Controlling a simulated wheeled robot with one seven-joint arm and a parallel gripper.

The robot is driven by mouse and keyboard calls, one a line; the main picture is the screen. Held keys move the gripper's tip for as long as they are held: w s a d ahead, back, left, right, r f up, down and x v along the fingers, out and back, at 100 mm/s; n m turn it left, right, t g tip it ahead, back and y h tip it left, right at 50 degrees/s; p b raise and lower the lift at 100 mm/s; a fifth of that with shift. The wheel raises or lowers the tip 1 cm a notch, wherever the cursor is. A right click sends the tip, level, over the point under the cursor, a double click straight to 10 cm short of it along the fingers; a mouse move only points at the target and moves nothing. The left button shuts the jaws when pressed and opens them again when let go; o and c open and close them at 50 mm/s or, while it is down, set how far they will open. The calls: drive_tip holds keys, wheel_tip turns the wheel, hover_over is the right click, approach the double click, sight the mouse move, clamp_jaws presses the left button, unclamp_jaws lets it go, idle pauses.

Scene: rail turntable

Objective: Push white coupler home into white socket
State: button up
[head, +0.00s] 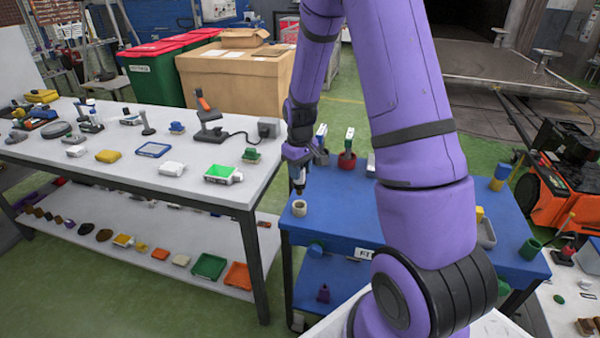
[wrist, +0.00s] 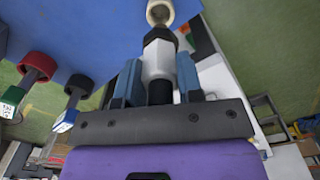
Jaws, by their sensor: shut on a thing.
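The white coupler (wrist: 158,60) is a white body with a dark collar and a dark lower part, between the two blue fingers of my gripper (wrist: 159,72). My gripper is shut on it. In the head view the coupler (head: 299,183) hangs roughly upright below my gripper (head: 297,160). The white socket (head: 299,208) is a short pale ring at the near left corner of the blue table. It also shows in the wrist view (wrist: 150,14), just beyond the coupler's tip. The coupler is lined up close above the socket. I cannot tell whether its tip touches or enters the ring.
On the blue table (head: 345,215), a red socket (head: 347,161) holds a green-handled piece behind my gripper. A green cup (head: 530,248) stands at the right. A white workbench (head: 110,180) with several tools is close on the left.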

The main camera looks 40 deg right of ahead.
idle(0.3)
drive_tip(key=shift+r, duration=2.55)
